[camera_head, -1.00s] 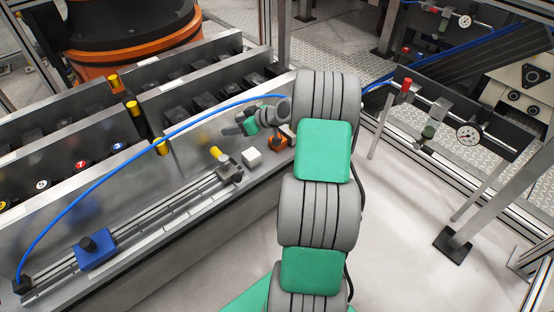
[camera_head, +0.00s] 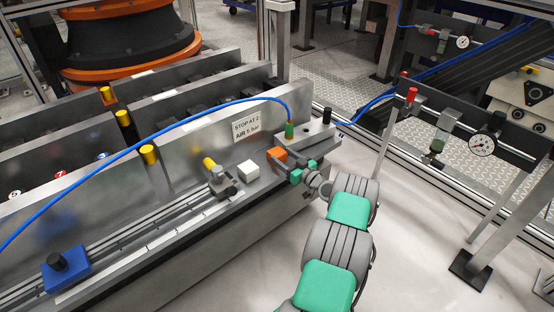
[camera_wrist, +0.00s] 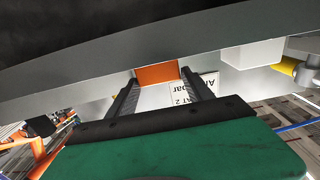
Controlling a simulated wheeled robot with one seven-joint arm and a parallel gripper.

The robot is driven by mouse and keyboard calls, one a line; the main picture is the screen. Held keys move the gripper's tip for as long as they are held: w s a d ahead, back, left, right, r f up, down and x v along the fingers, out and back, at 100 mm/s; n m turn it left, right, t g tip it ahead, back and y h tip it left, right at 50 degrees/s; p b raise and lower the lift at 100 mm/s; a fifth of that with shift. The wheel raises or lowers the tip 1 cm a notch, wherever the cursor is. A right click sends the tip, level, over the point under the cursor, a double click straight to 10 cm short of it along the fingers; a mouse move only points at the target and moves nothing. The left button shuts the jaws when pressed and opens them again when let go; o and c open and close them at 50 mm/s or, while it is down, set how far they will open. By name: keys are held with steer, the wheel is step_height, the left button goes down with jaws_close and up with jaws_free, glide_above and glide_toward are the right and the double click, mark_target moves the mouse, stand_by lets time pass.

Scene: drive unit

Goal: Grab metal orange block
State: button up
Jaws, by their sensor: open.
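The orange block (camera_head: 278,153) sits on the grey ledge, right of a white block. My gripper (camera_head: 287,165) is low at the ledge, close to the block's near right side. In the wrist view my gripper (camera_wrist: 160,80) has its two dark fingers apart, and the orange block (camera_wrist: 157,72) shows between and just beyond their tips. I cannot tell whether the fingers touch it. The gripper is open and holds nothing.
The white block (camera_head: 249,170) stands left of the orange one, then a grey clamp with a yellow knob (camera_head: 216,172). A green fitting with a blue hose (camera_head: 290,130) stands behind. A sign (camera_head: 246,125) is on the metal wall.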

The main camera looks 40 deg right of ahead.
jaws_close()
stand_by(0.7)
